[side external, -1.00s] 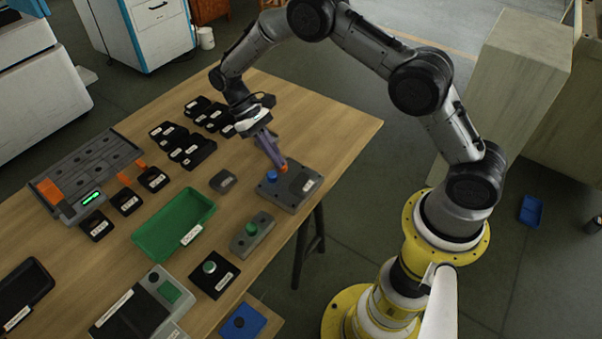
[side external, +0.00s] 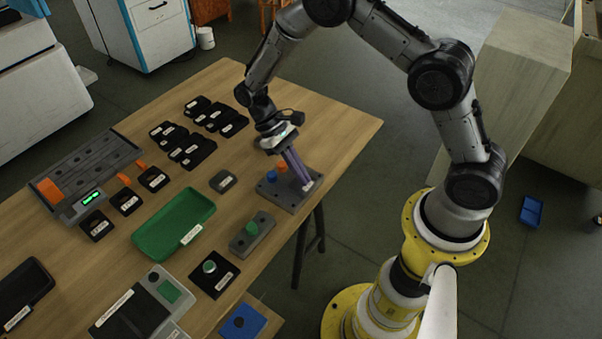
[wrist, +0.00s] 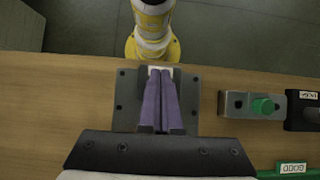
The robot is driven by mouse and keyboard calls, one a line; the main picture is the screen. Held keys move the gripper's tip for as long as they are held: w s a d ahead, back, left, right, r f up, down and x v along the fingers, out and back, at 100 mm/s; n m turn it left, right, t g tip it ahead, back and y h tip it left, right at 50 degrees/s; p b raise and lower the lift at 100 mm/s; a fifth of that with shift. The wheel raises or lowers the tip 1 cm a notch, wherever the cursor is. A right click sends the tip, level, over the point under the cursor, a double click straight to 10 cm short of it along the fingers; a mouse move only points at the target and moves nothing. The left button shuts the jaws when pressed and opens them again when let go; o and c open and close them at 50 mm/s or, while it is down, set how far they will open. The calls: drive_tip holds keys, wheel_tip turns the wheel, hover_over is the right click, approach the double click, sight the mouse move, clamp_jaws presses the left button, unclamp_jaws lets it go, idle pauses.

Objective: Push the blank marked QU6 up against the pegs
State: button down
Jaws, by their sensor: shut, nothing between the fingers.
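A grey plate (side external: 267,196) lies near the table's right edge, with a blue round piece (side external: 271,176) and an orange piece (side external: 281,167) on it; I cannot tell which are pegs. My gripper (side external: 306,183) is shut and empty, its purple fingers tilted down over the plate's right part, by its label. In the wrist view the shut fingertips (wrist: 160,72) are at the plate's edge, partly covering a white label. The fingers hide the middle of the plate (wrist: 126,100) there. No label reading QU6 can be made out in either view.
A green tray (side external: 146,243), a grey block with a green button (side external: 252,229) and a small dark block (side external: 222,181) stand near the plate. Several labelled black pieces (side external: 190,150) lie farther back. The table right of and behind the plate is clear.

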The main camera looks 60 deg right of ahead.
drive_tip(key=shift+f, duration=0.35)
drive_tip(key=shift+w, duration=1.15)
drive_tip(key=shift+r, duration=0.1)
